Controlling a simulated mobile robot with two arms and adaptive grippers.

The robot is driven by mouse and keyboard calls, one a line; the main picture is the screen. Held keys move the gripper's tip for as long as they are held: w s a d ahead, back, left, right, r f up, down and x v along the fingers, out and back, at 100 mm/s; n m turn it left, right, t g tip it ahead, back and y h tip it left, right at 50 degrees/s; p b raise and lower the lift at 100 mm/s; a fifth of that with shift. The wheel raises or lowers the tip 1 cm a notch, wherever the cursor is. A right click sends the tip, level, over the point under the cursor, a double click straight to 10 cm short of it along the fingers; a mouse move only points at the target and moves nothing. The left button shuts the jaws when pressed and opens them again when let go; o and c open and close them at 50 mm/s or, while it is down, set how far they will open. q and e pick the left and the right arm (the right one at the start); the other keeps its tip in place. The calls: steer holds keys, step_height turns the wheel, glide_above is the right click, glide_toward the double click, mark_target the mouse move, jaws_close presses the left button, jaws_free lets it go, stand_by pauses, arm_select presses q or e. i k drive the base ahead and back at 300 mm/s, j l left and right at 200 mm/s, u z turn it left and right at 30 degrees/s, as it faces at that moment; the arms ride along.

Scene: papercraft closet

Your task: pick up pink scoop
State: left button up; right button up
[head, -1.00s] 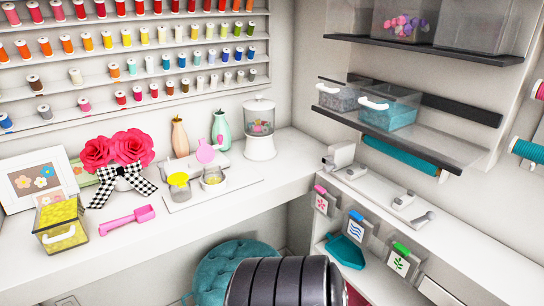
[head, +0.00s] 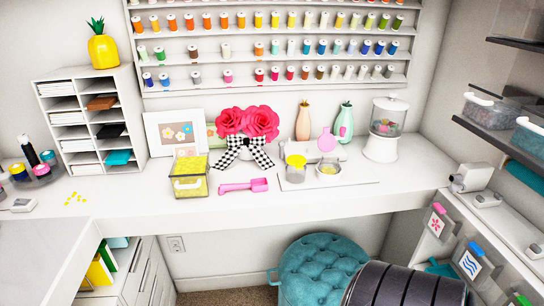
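The pink scoop (head: 243,186) lies flat on the white counter (head: 330,203) in the head view. Its handle points left and its square cup points right. It lies just right of the yellow clear box (head: 190,178) and in front of the vase with pink roses and a checkered bow (head: 249,150). Nothing covers it.
A tray with small jars (head: 298,170) stands right of the scoop, a candy dispenser (head: 385,128) farther right. A teal tufted stool (head: 318,268) is below the counter. A white paper organizer (head: 92,120) stands left. The counter's front strip is clear.

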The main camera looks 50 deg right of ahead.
mark_target(242, 186)
steer(key=z, duration=1.55)
